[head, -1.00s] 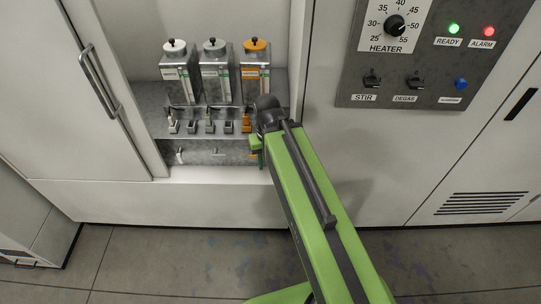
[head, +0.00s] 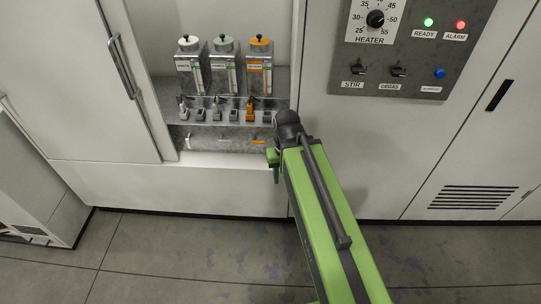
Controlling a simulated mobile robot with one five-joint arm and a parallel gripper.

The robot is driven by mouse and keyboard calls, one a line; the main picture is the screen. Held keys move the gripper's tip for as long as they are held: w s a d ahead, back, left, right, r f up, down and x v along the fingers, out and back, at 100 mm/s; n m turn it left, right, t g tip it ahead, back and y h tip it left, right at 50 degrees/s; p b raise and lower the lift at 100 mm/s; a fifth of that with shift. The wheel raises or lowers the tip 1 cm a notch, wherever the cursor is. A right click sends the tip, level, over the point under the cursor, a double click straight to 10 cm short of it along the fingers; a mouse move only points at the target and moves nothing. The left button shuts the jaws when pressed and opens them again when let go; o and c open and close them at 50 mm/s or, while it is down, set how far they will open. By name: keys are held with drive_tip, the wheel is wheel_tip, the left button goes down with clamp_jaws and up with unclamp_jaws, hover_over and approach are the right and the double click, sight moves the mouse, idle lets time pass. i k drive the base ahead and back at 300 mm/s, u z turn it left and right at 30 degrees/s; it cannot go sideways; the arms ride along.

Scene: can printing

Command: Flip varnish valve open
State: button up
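A sliding door (head: 90,85) with a bar handle borders the bay on the left. At the upper right is a control panel (head: 405,60) with a heater dial, switches and lit READY and ALARM lamps. The floor (head: 190,265) in front is clear.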

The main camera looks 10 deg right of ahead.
sight(254, 141)
drive_tip(key=z, duration=0.3)
drive_tip(key=k, duration=0.2)
drive_tip(key=u, duration=0.4)
drive_tip(key=i, duration=0.75)
drive_tip(key=u, duration=0.4)
drive_tip(key=k, duration=1.35)
drive_tip(key=u, duration=0.75)
drive_tip(key=i, duration=0.45)
drive_tip(key=u, duration=0.65)
drive_tip(key=i, duration=0.9)
drive_tip(key=u, duration=0.15)
